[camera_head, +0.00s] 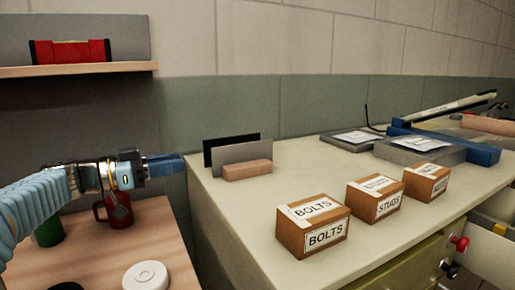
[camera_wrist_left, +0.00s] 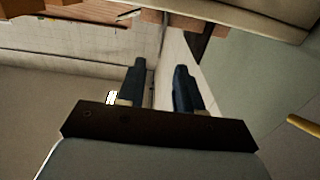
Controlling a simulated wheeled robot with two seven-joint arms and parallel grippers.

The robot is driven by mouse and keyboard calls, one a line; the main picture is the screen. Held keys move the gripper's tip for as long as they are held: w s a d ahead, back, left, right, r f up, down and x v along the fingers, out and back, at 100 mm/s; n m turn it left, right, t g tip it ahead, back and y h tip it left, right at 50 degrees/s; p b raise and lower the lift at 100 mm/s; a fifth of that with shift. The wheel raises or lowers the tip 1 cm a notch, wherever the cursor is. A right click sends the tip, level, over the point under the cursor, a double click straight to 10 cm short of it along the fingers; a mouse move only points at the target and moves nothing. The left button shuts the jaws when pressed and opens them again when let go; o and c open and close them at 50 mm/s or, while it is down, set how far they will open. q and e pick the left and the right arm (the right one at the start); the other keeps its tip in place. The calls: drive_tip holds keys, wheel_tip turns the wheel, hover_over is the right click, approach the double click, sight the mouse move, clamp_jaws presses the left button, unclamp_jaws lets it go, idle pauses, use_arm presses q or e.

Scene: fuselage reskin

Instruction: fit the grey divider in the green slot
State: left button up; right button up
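A grey divider (camera_head: 240,153) stands upright at the left end of the pale countertop, with a black divider (camera_head: 224,143) just behind it. A wooden block (camera_head: 247,170) is at the foot of the grey divider; I cannot tell whether it holds it. My left gripper (camera_head: 165,165) is to the left of the dividers, apart from them, its blue fingers pointing right. In the left wrist view its two fingers (camera_wrist_left: 162,88) are apart with nothing between them. I cannot make out a green slot. My right gripper is not in view.
Cardboard boxes, including a BOLTS box (camera_head: 313,225) and a STUDS box (camera_head: 375,197), stand along the countertop (camera_head: 240,215). A red mug (camera_head: 115,212) and a white round item (camera_head: 146,275) are on the lower wooden table. Drawers (camera_head: 490,250) stand open at right.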

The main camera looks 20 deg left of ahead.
use_arm(q)
approach(229, 152)
drive_tip(key=x, duration=0.4)
drive_tip(key=shift+w+f, duration=0.2)
drive_tip(key=shift+w, duration=0.3)
drive_tip(key=shift+x, duration=2.75)
drive_tip(key=shift+s+d+r, duration=0.1)
drive_tip(key=shift+s, duration=0.05)
clamp_jaws()
